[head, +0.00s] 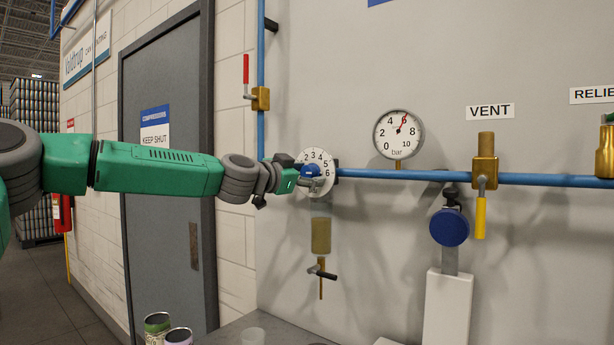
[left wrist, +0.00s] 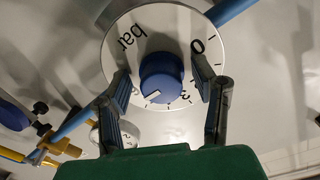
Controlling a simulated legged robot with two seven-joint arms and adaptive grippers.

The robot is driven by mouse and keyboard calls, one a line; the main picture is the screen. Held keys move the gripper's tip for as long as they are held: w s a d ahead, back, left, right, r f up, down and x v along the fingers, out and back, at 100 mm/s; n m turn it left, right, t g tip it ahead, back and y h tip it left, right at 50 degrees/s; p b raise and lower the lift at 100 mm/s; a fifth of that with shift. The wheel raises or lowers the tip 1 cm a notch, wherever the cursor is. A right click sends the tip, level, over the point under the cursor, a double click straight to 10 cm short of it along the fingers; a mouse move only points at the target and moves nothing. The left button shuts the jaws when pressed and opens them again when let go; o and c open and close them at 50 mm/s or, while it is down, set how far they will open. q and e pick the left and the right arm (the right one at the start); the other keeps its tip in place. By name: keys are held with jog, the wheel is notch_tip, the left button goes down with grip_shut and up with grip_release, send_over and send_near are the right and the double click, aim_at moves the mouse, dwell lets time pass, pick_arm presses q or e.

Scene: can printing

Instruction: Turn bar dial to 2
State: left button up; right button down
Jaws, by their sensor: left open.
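The bar dial (head: 318,165) is a white disc with black numbers at the left end of the blue pipe. In the left wrist view the dial (left wrist: 113,53) appears rotated, with "bar" and 0 readable. Its blue knob (left wrist: 162,72) has a white mark pointing to the lower left, between the 3 and the 6; the exact number there is hard to read. My left gripper (head: 296,178) is at the dial. In the left wrist view its open fingers (left wrist: 163,84) stand either side of the knob; I cannot tell whether they touch it. My right gripper is out of view.
A yellow-handled VENT valve (head: 480,215) and a red-handled valve (head: 246,72) flank the dial. A filter bowl (head: 321,237) hangs below it. Cans (head: 157,325) stand at the bottom.

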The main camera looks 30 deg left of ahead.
pick_arm(q)
jog(key=c, duration=1)
